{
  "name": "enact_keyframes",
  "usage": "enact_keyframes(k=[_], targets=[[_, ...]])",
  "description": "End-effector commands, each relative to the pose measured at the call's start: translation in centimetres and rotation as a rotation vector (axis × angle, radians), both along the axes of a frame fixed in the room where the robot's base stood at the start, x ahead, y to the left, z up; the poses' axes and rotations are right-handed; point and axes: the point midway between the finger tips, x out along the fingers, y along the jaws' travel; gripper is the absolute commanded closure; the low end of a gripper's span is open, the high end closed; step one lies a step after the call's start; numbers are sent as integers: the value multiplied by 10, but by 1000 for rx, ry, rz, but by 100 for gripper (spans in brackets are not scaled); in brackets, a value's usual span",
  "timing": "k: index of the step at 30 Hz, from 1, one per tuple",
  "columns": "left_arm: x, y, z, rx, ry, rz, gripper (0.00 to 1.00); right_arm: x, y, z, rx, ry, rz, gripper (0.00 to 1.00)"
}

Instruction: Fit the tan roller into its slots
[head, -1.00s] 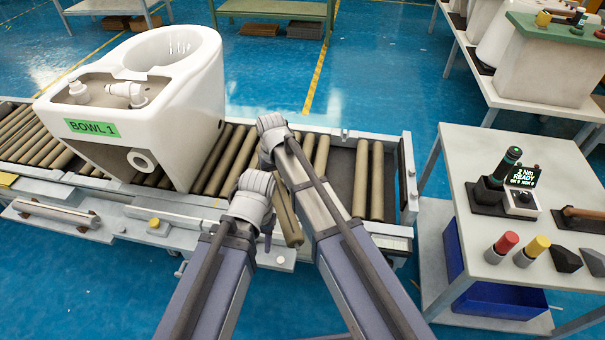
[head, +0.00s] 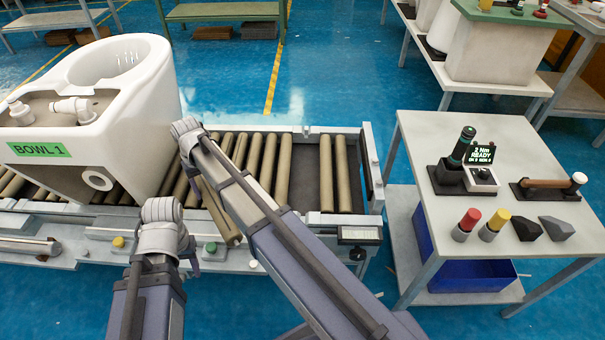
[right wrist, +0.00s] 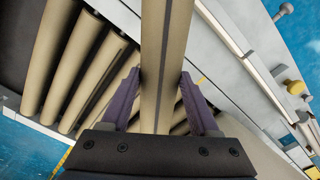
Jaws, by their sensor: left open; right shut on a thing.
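My right gripper (head: 187,132) is shut on the tan roller (head: 218,212), above the conveyor beside the bowl. The roller slants down toward the conveyor's near rail; its upper end is hidden by my right arm. In the right wrist view the roller (right wrist: 165,55) runs between the two fingers (right wrist: 158,92). A dark gap (head: 300,190) shows in the row of conveyor rollers, right of the held roller; its slots are too small to make out. My left gripper (head: 162,215) is open and empty by the near rail, left of the roller's lower end and apart from it.
A white toilet bowl (head: 145,125) marked BOWL 1 stands on the conveyor at left. Several fitted rollers (head: 268,158) lie in the frame (head: 375,175). A side table (head: 425,135) at right carries a driver, a display and other tools. Blue floor lies between them.

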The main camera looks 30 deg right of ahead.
Motion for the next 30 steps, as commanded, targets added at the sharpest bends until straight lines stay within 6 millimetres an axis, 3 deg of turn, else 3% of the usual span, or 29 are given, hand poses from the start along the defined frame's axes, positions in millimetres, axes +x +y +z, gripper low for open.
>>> enact_keyframes(k=[3, 9, 18, 24, 30], targets=[[0, 0, -5, 0, 0, 0, 50, 21, -47, -5, 0, 0, -86, 100], [0, 0, -11, 0, 0, 0, 50, 44, -131, -11, 0, 0, -234, 100], [0, 0, -19, 1, 0, 0, 50, 55, -258, -19, 0, 0, -442, 100], [0, 0, -23, 1, 0, 0, 50, 52, -322, -23, 0, 0, -543, 100], [0, 0, -25, 1, 0, 0, 50, 47, -355, -25, 0, 0, -595, 100]])
